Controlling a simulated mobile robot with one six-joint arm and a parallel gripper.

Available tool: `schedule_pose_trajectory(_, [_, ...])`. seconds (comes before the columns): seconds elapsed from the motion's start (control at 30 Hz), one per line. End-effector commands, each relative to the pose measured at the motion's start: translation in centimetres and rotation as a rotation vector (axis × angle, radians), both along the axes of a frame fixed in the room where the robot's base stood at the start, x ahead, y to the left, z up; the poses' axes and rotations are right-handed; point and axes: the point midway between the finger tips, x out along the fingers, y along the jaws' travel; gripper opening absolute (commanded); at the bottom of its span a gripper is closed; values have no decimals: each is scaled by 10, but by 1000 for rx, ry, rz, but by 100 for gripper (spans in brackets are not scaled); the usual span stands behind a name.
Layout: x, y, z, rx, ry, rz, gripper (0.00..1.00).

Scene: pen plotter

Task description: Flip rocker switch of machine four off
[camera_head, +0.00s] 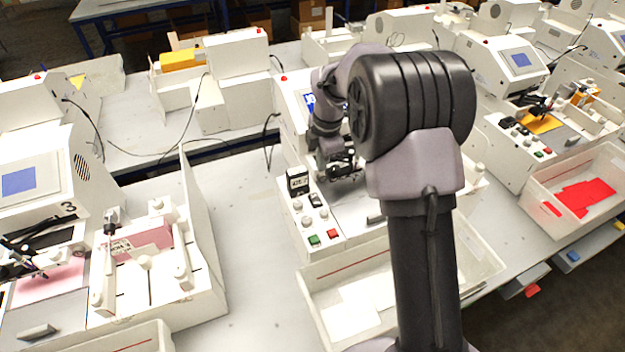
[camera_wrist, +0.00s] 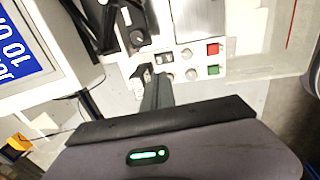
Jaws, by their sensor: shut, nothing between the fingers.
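Machine four's control panel (camera_head: 325,222) is in the middle of the head view, left of my arm. Its back left holds a larger black part with a pale face (camera_head: 298,181) and a smaller black part (camera_head: 315,200); I cannot tell for certain which is the rocker switch, or its position. In the wrist view the smaller part (camera_wrist: 165,57) is right of the fingertips, and the larger one (camera_wrist: 142,74) is partly hidden by them. My gripper (camera_wrist: 153,86) is shut and empty, its tips close to the larger part. Contact cannot be told.
The panel also has a red button (camera_wrist: 212,49), a green button (camera_wrist: 213,70) and pale knobs. A white bin (camera_head: 440,268) stands in front. Machine three (camera_head: 40,170) is at the left, with bare table (camera_head: 235,230) between.

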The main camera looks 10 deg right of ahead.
Motion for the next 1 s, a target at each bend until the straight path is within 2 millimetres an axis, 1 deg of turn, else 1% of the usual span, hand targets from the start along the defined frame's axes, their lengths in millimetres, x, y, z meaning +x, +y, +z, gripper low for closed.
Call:
schedule_pose_trajectory(0.03, [1,-1,-3,0,1,2,0])
schedule_pose_trajectory(0.23, [0,0,-1,0,1,2,0])
schedule_pose_trajectory(0.33, [1,0,-10,1,3,2,0])
schedule_pose_trajectory(0.47, [5,1,-34,1,4,2,0])
schedule_pose_trajectory(0.8, [16,4,-107,1,3,2,0])
schedule_pose_trajectory(0.9, [19,5,-122,1,2,3,0])
schedule_pose_trajectory(1.0, [21,5,-133,1,2,3,0])
